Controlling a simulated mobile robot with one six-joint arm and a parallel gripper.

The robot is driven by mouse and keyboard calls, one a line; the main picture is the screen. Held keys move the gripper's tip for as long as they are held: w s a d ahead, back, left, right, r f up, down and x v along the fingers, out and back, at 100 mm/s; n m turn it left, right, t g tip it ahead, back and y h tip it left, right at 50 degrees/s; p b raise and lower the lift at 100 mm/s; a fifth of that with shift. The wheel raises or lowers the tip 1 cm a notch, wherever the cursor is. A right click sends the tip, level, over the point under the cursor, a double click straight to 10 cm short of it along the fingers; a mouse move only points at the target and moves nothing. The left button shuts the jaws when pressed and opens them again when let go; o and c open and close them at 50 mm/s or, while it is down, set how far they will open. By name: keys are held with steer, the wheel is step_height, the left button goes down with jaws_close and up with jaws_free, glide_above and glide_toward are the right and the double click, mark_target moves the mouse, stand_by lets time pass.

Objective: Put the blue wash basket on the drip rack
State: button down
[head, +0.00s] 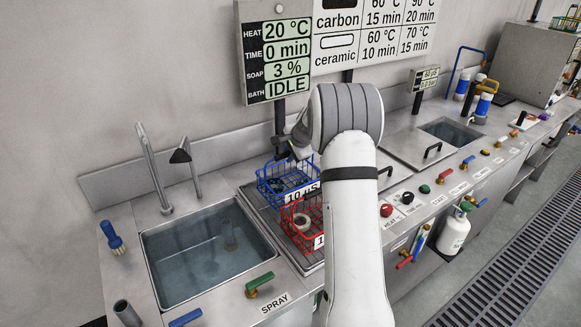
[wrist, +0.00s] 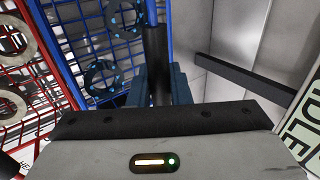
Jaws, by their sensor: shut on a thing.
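The blue wash basket (head: 270,185), a wire basket labelled 10 µS, is at the back of the ribbed metal drip rack (head: 264,213), right of the sink. I cannot tell whether its base touches the rack. My gripper (head: 284,153) is above it. In the wrist view, my gripper (wrist: 158,85) is shut on a dark upright part of the blue basket (wrist: 88,45), and dark rings with blue spots show through its mesh. A red wire basket (head: 300,222) holding pale rings stands just in front of the blue one. My arm hides the rack's right side.
A water-filled sink (head: 205,255) with a tap (head: 152,165) lies left of the rack. A closed bath lid (head: 415,148) and an open bath (head: 450,130) lie right. Display panel (head: 277,55) reads IDLE behind. Valve handles and buttons line the front edge.

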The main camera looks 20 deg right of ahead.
steer(key=shift+f, duration=1.8)
steer(key=shift+f, duration=0.2)
steer(key=c, duration=1.3)
jaws_free()
steer(key=shift+c, duration=0.2)
